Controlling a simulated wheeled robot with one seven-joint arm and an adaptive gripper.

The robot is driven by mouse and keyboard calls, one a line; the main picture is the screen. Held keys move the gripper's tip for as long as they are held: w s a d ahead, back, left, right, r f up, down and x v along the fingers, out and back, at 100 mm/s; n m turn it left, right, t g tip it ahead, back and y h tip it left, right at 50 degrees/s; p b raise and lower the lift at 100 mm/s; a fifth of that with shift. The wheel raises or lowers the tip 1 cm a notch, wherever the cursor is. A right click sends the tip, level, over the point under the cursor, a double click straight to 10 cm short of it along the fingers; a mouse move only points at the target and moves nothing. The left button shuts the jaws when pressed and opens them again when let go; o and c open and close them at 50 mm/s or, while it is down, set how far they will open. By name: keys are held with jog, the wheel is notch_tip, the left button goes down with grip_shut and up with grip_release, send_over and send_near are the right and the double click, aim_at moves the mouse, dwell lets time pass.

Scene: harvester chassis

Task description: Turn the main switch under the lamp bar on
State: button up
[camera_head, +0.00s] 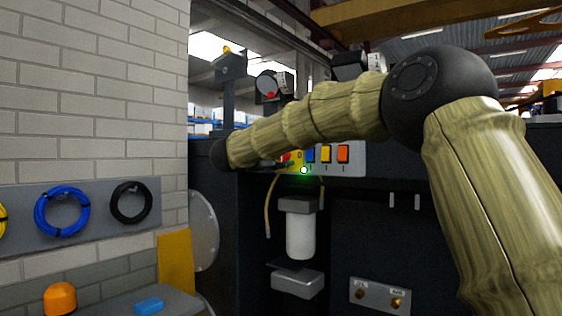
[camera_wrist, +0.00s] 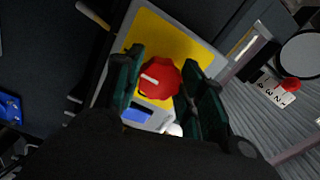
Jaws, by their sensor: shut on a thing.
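The main switch is a red knob (camera_wrist: 160,79) with a white mark, on a yellow plate (camera_wrist: 180,42) in the wrist view. The mark points to the left in that view. My gripper (camera_wrist: 163,69) has its two green fingers on either side of the knob and is shut on it. In the head view, the yellow plate (camera_head: 298,156) shows only in part at the left end of a grey switch panel (camera_head: 356,158); my arm covers much of it. My gripper is mostly hidden there behind my wrist.
Blue (camera_head: 310,155), yellow (camera_head: 326,153) and orange (camera_head: 343,153) switches sit right of the plate. A green light (camera_head: 304,170) glows below them. A round lamp (camera_head: 268,86) stands above. A white canister (camera_head: 300,234) hangs below the panel.

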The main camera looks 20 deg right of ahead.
jog(key=shift+f, duration=0.1)
dwell(0.3)
jog(key=o, duration=1)
jog(key=shift+a, duration=0.1)
jog(key=v, duration=1.2)
